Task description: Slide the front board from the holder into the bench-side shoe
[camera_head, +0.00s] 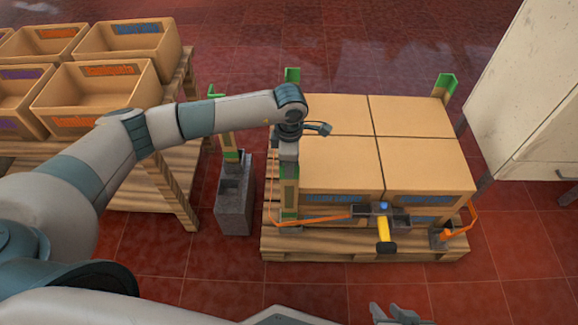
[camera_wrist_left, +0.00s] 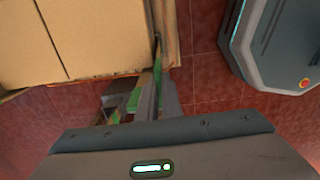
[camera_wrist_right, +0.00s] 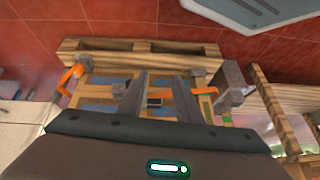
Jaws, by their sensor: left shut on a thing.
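My left gripper (camera_head: 289,150) is shut on the upper part of the front board (camera_head: 289,192), a wood-coloured strip with green bands. The board stands about upright at the pallet's front left corner, beside the carton stack. Its lower end is near the bench-side shoe (camera_wrist_right: 198,66); I cannot tell whether it is seated. The left wrist view shows green between close fingers (camera_wrist_left: 158,92). The grey holder (camera_head: 234,205) stands on the floor to the left, with another green-marked board (camera_head: 229,145) in it. My right gripper (camera_head: 400,311) is open and empty at the bottom, its fingers (camera_wrist_right: 160,82) apart.
Cartons (camera_head: 420,155) fill the pallet (camera_head: 365,246). An orange strap (camera_head: 320,218) and yellow-handled tensioner (camera_head: 385,232) cross its front. Green-topped boards (camera_head: 446,84) stand at other corners. A bench with bins (camera_head: 95,95) is left; a pale cabinet (camera_head: 530,95) is right.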

